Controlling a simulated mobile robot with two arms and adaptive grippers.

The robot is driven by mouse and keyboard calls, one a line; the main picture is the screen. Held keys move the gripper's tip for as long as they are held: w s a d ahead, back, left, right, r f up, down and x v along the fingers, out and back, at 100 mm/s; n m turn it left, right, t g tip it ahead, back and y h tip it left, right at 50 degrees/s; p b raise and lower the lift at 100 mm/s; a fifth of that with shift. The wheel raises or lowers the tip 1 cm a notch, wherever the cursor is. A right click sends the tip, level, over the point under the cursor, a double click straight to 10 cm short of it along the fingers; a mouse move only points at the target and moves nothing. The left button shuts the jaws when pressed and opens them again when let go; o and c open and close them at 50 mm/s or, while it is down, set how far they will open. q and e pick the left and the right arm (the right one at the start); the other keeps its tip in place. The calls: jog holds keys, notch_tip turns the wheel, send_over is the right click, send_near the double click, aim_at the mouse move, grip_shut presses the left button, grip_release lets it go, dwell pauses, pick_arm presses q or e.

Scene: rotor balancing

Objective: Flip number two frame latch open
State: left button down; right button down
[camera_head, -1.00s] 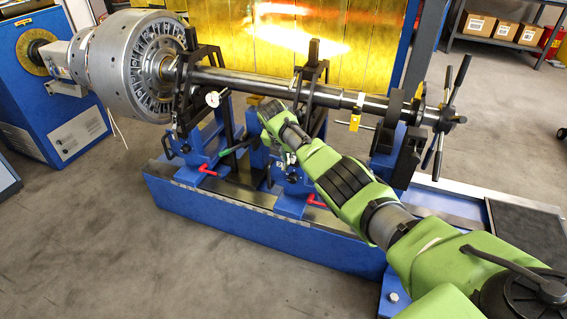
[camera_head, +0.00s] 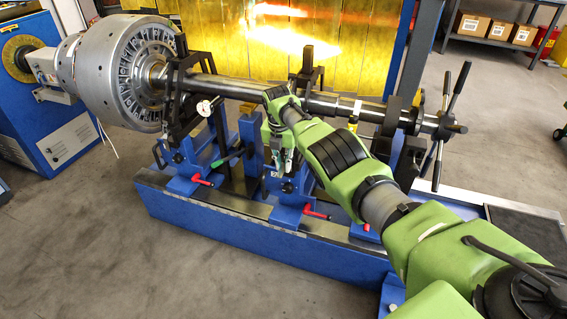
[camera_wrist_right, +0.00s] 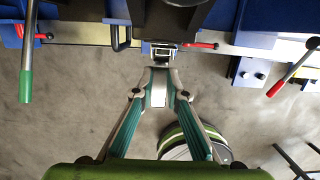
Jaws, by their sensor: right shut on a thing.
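The second support frame carries the shaft (camera_head: 230,88) near its middle. Its dark upright (camera_head: 306,60) and blue lower part (camera_head: 290,185) show in the head view, partly hidden by my right arm. My right gripper (camera_head: 282,172) points down in front of this frame. In the right wrist view my right gripper's fingers (camera_wrist_right: 159,76) come together at a small metal latch (camera_wrist_right: 163,54) on the dark frame edge and are shut on it. The exact contact is too small to make out. My left gripper is not in view.
The first frame (camera_head: 177,90) stands left beside the large silver rotor (camera_head: 112,70), with a dial gauge (camera_head: 205,107) near it. Red-handled levers (camera_head: 318,213) stick out low at the front. In the wrist view, a green-handled lever (camera_wrist_right: 26,85) hangs left and a red-handled one (camera_wrist_right: 275,88) right.

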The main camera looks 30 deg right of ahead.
aim_at(281, 170)
jog(key=c, duration=2)
grip_release()
jog(key=shift+w+r, duration=0.1)
jog(key=shift+r, duration=0.05)
jog(key=r, duration=0.3)
jog(key=s+a+r, duration=0.1)
jog(key=r, duration=0.7)
jog(key=shift+s+a+r, duration=0.15)
jog(key=shift+a+r, duration=0.05)
jog(key=shift+r, duration=0.05)
